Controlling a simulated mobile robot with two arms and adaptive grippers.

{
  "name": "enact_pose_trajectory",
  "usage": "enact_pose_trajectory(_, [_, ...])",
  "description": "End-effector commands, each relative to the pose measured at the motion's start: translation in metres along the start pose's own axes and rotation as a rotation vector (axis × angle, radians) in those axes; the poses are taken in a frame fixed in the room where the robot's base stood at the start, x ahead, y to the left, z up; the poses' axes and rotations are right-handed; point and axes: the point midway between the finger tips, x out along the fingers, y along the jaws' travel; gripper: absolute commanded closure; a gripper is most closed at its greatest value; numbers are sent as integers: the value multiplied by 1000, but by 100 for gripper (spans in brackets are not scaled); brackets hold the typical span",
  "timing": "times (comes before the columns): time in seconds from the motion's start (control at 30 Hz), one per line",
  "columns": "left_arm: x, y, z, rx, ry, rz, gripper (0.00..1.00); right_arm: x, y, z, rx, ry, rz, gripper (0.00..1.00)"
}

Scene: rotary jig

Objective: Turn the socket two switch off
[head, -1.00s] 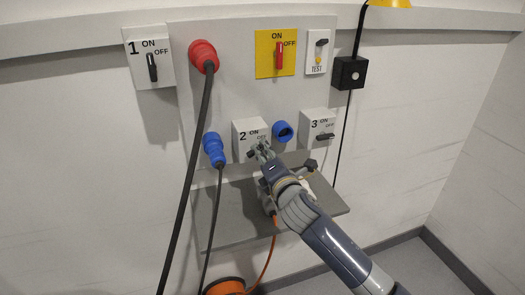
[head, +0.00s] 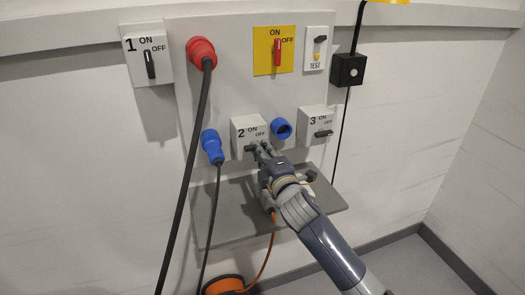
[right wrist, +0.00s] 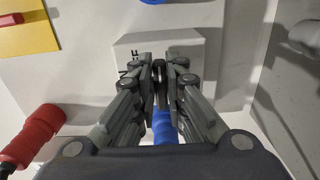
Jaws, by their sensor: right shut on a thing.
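The socket two switch is a grey-white box marked 2, ON and OFF (head: 238,127) low on the wall panel. My right gripper (head: 262,150) reaches it from the lower right and covers most of its dark handle. In the right wrist view the box (right wrist: 130,48) lies ahead, and the fingers are closed around the black handle (right wrist: 160,72). How far the handle is turned is hard to tell behind the fingers. My left gripper is not in view.
A blue plug with cable (head: 212,147) hangs left of the box, and a blue socket (head: 281,129) is close on its right. Switch 3 (head: 313,123) is further right. A grey shelf (head: 225,215) juts out below. A red plug (head: 202,52) trails a thick black cable.

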Motion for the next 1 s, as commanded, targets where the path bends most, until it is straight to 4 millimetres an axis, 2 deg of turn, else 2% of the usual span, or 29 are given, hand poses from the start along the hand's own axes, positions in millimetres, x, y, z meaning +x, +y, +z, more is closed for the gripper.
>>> enact_pose_trajectory(0.33, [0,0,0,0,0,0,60,0,-1,0,8,0,-3,100])
enact_pose_trajectory(0.37, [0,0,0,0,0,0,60,0,-1,0,8,0,-3,82])
enact_pose_trajectory(0.4, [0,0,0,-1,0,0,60,0,-1,0,8,0,-3,72])
enact_pose_trajectory(0.43, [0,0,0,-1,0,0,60,0,-1,0,8,0,-3,68])
enact_pose_trajectory(0.8, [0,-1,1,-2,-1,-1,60,-2,-1,0,5,0,-1,68])
enact_pose_trajectory(1.0, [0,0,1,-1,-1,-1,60,-21,-2,0,4,0,-2,68])
